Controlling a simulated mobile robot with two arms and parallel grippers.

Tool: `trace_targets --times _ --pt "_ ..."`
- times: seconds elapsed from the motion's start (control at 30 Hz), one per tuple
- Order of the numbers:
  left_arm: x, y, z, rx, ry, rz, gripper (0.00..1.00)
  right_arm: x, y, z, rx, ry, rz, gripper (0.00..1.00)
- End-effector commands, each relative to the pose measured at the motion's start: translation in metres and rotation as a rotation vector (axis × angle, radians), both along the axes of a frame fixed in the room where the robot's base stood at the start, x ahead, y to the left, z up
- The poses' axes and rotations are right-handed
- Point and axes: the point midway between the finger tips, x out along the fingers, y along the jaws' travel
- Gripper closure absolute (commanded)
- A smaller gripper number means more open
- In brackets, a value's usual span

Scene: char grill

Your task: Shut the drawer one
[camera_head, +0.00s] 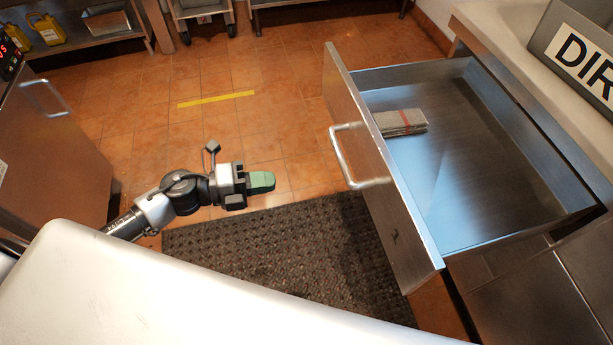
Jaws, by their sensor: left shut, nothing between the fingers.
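The steel drawer (408,225) is pulled far out from the cabinet at the right. Its front panel faces left and carries a bar handle (347,160). A folded grey cloth with a red stripe (401,122) lies inside, near the front panel. My left gripper (264,182) is shut and empty, with green fingertips pointing right. It hangs over the floor to the left of the drawer handle, apart from it. My right gripper is not in view.
A dark mat (270,245) lies on the tiled floor below my left arm. A counter (510,40) above the drawer holds a grey bin marked "DIR" (575,45). Another steel cabinet (45,150) stands at the left. The tiled floor around the yellow strip (216,99) is clear.

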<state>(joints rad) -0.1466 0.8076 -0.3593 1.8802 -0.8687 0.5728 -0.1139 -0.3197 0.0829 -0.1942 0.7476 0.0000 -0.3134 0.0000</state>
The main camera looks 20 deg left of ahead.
Motion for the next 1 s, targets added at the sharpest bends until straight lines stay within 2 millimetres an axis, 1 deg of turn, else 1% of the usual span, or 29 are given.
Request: trace_targets --times 0.17,0.4,0.5,0.6,0.8,1.0 --pt "0.014 -0.022 0.001 -0.004 -0.003 0.001 1.00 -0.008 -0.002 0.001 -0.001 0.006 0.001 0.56" --pt "0.040 -0.067 -0.006 -0.005 -0.001 0.004 1.00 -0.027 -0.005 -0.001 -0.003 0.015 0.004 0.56" --pt "0.050 -0.084 -0.009 -0.005 0.001 0.004 1.00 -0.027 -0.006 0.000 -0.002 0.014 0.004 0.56" --pt "0.058 -0.098 -0.005 -0.005 0.000 0.004 1.00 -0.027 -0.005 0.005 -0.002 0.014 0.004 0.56" --pt "0.067 -0.113 -0.003 -0.003 0.002 0.005 1.00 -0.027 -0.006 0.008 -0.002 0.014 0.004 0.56" --pt "0.068 -0.116 -0.003 -0.002 0.002 0.006 1.00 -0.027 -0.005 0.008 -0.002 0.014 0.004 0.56"
